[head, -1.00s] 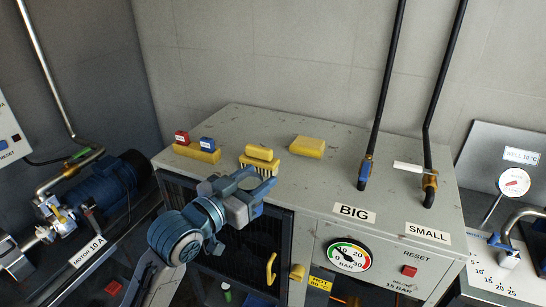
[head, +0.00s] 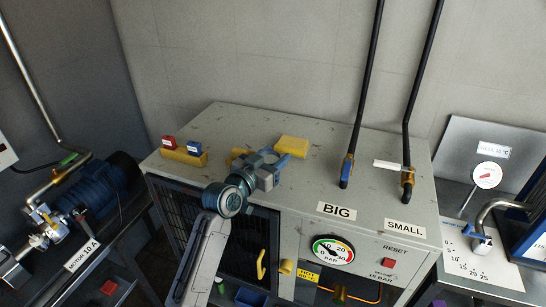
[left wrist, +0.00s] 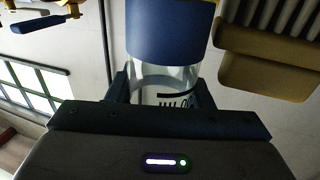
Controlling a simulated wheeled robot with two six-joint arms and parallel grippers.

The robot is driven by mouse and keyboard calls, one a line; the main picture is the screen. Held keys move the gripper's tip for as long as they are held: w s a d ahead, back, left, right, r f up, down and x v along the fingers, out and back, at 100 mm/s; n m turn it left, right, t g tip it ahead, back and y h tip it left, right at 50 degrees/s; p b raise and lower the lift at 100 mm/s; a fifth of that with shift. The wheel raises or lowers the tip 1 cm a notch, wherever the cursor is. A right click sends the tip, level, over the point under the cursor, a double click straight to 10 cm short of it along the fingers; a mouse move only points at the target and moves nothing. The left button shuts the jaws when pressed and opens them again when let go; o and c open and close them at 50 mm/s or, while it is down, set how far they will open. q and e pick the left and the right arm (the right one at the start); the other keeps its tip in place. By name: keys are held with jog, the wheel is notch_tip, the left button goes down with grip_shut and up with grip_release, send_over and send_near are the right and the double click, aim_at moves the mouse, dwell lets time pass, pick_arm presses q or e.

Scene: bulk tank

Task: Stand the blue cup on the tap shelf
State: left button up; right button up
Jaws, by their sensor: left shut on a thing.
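My left gripper (head: 270,158) is over the grey cabinet top, near the yellow brush. In the left wrist view its jaws are shut on the cup (left wrist: 168,35), a clear cylinder with a blue band and dark markings on its lower part. In the head view I cannot make out the cup at the gripper. The tap (head: 483,237) stands at the right over a pale shelf (head: 470,262) with printed numbers; no cup shows there. My right gripper is not in view.
Two black pipes (head: 366,90) (head: 420,90) rise between the gripper and the tap. A blue-framed box (head: 530,235) stands right of the tap.

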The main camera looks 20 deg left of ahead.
pick_arm(q)
jog(key=shift+f, duration=0.65)
jog(key=shift+f, duration=0.1)
jog(key=o, duration=0.5)
jog(key=shift+f, duration=0.1)
jog(key=shift+o, duration=0.9)
